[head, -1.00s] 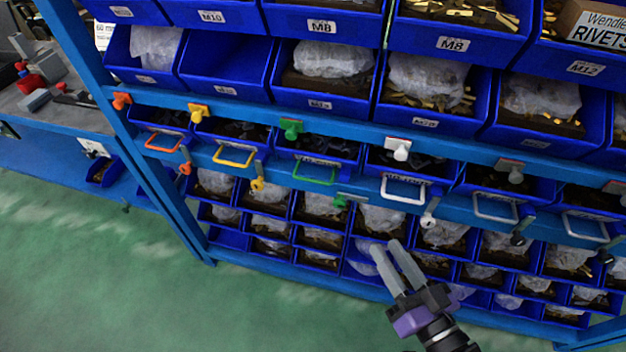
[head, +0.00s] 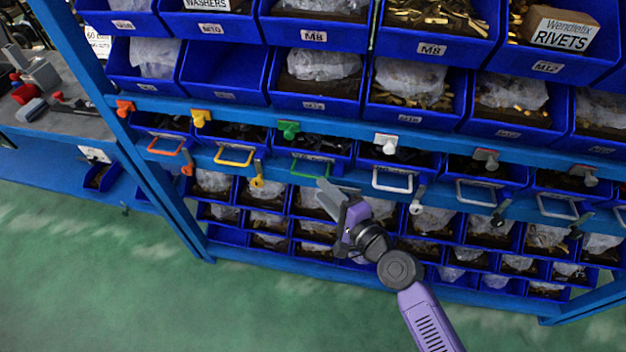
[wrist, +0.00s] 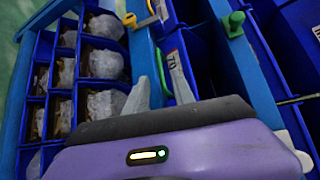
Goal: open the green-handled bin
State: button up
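The green-handled bin (head: 335,150) sits in the middle blue row in the head view, and looks shut. My gripper (head: 328,192) is open and empty, just below the handle in the head view. In the wrist view its fingers (wrist: 158,70) are apart, with the green handle (wrist: 161,76) seen between them. I cannot tell whether they touch it.
The yellow-handled bin (head: 233,157) and orange-handled bin (head: 163,146) are to the left, the white-handled bin (head: 392,180) to the right. Small open bins (head: 268,193) with bagged parts sit below. Larger bins (head: 315,85) are above. Green floor in front is clear.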

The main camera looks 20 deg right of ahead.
jog(key=shift+x, duration=2.65)
jog(key=shift+c, duration=0.2)
grip_shut()
